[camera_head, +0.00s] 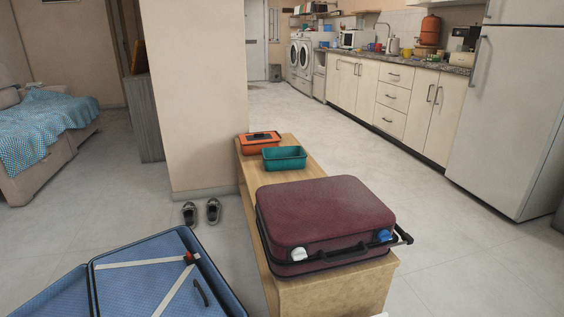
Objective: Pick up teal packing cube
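The teal packing cube (284,158) is a small box shape on the far part of the wooden bench (254,185). It sits just in front of an orange packing cube (260,143) and behind a closed maroon suitcase (322,222). Neither of my grippers is in view.
The maroon suitcase covers the near part of the bench. An open blue suitcase (172,275) lies at the lower left. A pair of shoes (201,212) stands on the floor by the wall pillar (194,95). Floor right of the bench is clear up to the cabinets (397,97) and fridge (510,105).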

